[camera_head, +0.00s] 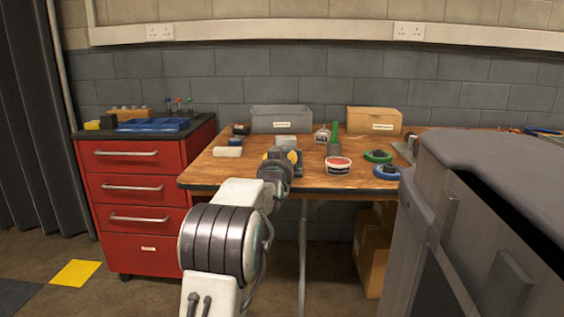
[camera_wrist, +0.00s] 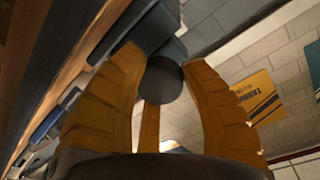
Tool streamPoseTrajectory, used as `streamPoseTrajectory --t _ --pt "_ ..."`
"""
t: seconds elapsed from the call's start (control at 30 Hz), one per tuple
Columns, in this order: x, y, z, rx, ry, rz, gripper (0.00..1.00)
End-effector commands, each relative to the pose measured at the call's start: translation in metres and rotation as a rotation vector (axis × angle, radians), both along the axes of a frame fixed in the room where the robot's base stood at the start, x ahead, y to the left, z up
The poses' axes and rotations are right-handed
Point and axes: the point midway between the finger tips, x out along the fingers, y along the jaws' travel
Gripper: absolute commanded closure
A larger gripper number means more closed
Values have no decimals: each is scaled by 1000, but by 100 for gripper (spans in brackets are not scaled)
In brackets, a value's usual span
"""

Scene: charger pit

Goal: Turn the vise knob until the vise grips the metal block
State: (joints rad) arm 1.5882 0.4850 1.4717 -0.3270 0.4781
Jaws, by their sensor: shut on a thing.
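The vise (camera_head: 298,167) stands at the front edge of the wooden bench in the head view, partly hidden behind my wrist. In the wrist view the vise (camera_wrist: 128,62) is a dark blue-grey body at upper left. Its round dark knob (camera_wrist: 164,82) sits between the two orange fingers of my gripper (camera_wrist: 165,66), which is shut on it. In the head view my gripper (camera_head: 279,156) shows only as bits of yellow at the vise. A pale grey blocky shape (camera_head: 286,140) shows just behind; I cannot tell whether it is the metal block or whether the jaws touch it.
A red drawer cabinet (camera_head: 141,190) stands left. A large grey body (camera_head: 500,180) fills the right foreground.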

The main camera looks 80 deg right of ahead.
Motion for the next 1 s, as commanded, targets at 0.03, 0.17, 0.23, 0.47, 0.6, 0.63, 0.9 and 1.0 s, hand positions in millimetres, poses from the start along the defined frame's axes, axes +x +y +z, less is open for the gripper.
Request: streamPoseTrajectory --t 0.03,0.17,0.23,0.47,0.6,0.63,0.9,1.0 --pt "0 0 6 -12 -20 -2 92" --pt "0 0 6 -10 -61 -4 92" --pt "0 0 6 -9 -76 -4 92" --pt "0 0 7 -9 -95 -5 92" --pt "1 0 7 -10 -95 -4 92" --pt "1 0 7 -10 -95 -4 92" --pt "1 0 6 -8 -94 -3 45" --pt "1 0 5 -5 -93 -4 36"
